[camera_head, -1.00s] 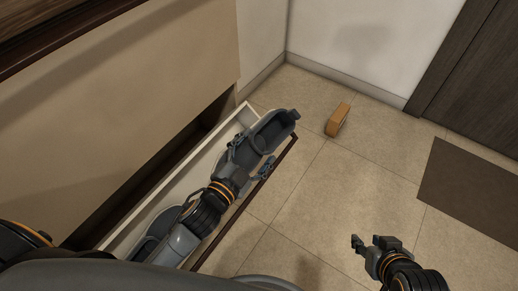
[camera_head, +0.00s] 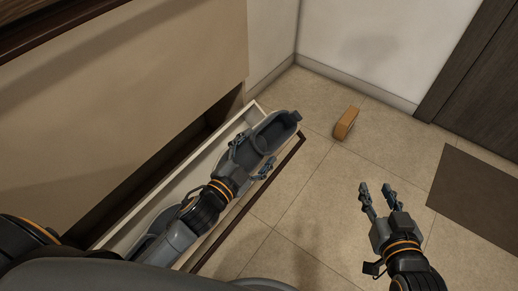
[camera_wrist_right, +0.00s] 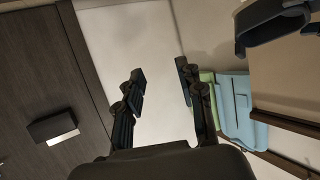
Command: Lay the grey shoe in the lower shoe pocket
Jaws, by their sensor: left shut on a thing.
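The grey shoe (camera_head: 275,133) is at the far end of the open lower shoe pocket, a long cream tilt-out bin with a dark front edge (camera_head: 284,163). My left gripper (camera_head: 254,157) is shut on the near part of the shoe, over the pocket. The shoe's far end reaches close to the pocket's far end wall; whether it touches the bottom is hidden. A second grey rounded thing (camera_head: 150,243) shows at the pocket's near end, partly behind my arm. My right gripper (camera_head: 376,199) is open and empty above the floor; its spread fingers also show in the right wrist view (camera_wrist_right: 160,88).
A small orange-brown box (camera_head: 346,123) lies on the tiled floor beyond the pocket. A dark mat (camera_head: 478,192) lies by the dark door (camera_head: 470,75). The beige cabinet front (camera_head: 130,110) rises left of the pocket. Light-blue and green things (camera_wrist_right: 232,100) show in the right wrist view.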

